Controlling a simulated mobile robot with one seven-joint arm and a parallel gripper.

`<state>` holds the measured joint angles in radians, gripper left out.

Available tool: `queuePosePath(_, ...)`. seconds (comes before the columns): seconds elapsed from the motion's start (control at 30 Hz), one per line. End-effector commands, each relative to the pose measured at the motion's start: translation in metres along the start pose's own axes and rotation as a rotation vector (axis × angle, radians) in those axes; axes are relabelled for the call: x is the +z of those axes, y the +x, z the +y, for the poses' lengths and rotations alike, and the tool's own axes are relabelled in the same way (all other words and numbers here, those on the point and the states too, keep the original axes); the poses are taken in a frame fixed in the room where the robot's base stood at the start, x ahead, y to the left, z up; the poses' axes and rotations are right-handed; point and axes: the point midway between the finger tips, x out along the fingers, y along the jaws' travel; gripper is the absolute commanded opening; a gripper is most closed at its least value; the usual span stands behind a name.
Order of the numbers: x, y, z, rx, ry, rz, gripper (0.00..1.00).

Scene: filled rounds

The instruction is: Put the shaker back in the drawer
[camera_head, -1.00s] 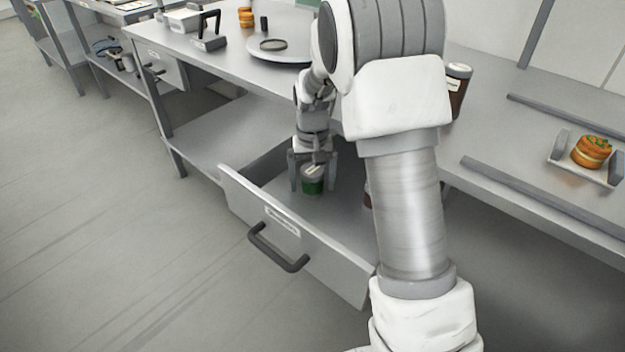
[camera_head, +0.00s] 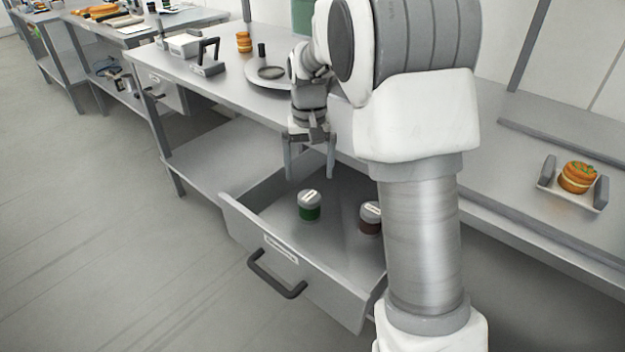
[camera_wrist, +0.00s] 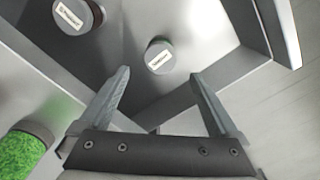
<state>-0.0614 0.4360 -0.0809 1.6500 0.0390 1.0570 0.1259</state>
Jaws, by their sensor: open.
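The green shaker (camera_head: 309,206) with a grey labelled lid stands upright in the open drawer (camera_head: 345,262). In the wrist view its lid (camera_wrist: 159,57) shows beyond my fingertips, with the drawer floor around it. My gripper (camera_head: 311,172) is open and empty, above the drawer and apart from the shaker. Its two fingers also show in the wrist view (camera_wrist: 160,76). A second, dark brown shaker (camera_head: 371,218) stands in the drawer to the right, partly hidden by my arm.
The drawer's front panel has a dark handle (camera_head: 277,275). The worktop (camera_head: 222,76) above holds a round grey plate (camera_head: 262,84) and a black-handled tool (camera_head: 207,60). A burger (camera_head: 577,177) sits in a holder at the right. Floor at the left is clear.

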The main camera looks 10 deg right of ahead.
Motion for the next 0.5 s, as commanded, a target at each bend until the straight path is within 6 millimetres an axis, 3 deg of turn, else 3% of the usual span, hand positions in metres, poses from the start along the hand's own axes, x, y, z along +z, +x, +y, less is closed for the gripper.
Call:
queuePosePath(0.17, 0.014, -0.025, 0.003, -0.01, -0.008, 0.033, 0.97)
queuePosePath(0.5, 0.099, -0.098, 0.016, -0.044, -0.055, 0.189, 0.97)
